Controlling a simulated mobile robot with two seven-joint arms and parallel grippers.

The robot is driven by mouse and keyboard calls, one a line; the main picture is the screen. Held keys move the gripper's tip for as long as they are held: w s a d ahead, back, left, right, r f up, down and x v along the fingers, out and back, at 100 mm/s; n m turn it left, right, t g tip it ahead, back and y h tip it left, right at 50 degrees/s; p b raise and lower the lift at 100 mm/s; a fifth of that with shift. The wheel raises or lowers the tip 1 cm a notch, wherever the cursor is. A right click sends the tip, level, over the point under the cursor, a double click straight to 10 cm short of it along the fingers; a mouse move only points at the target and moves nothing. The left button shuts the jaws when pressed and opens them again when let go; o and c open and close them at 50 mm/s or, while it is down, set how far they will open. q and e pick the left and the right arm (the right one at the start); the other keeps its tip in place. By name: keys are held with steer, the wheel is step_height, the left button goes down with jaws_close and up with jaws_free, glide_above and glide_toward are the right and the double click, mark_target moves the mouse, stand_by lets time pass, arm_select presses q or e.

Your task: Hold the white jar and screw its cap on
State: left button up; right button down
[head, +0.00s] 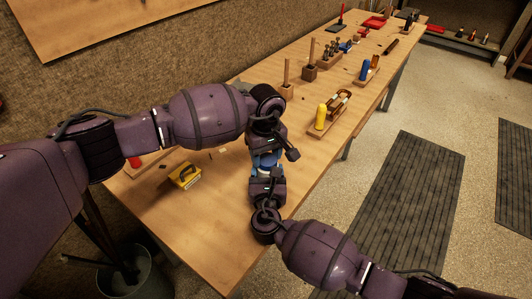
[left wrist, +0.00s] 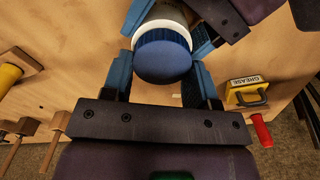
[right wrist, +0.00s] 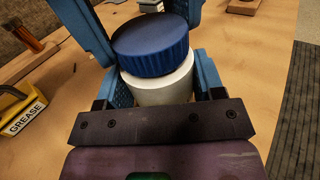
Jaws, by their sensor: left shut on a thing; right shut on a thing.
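The white jar (right wrist: 163,88) is upright between my right gripper's blue fingers (right wrist: 163,82) in the right wrist view. The ribbed blue cap (right wrist: 152,46) sits on its mouth; I cannot tell how far it is threaded. In the left wrist view the cap (left wrist: 163,56) lies between my left gripper's fingers (left wrist: 160,72), with the white jar (left wrist: 168,14) behind it. My left gripper is shut on the cap and my right gripper is shut on the jar. In the head view my left gripper (head: 266,152) and right gripper (head: 266,170) meet over the bench and mostly hide both.
A yellow grease box (head: 185,177) stands on the workbench (head: 225,205), left of the grippers. A wooden rack with a yellow-handled tool (head: 321,117) and wooden posts (head: 287,75) stand behind to the right. More tools stand further back. The bench front is mostly clear.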

arm_select(q)
steer(key=m, duration=0.3)
steer(key=shift+w+d, duration=0.1)
steer(key=shift+d, duration=0.05)
steer(key=m, duration=0.4)
steer(key=shift+d+m, duration=0.2)
steer(key=shift+m, duration=0.1)
steer(key=m, duration=0.4)
steer(key=shift+d, duration=0.15)
steer(key=m, duration=0.4)
steer(key=shift+s+d+m, duration=0.15)
steer(key=shift+s+m, duration=0.1)
steer(key=shift+m, duration=0.05)
steer(key=o, duration=0.9)
steer(key=shift+r, duration=2.25)
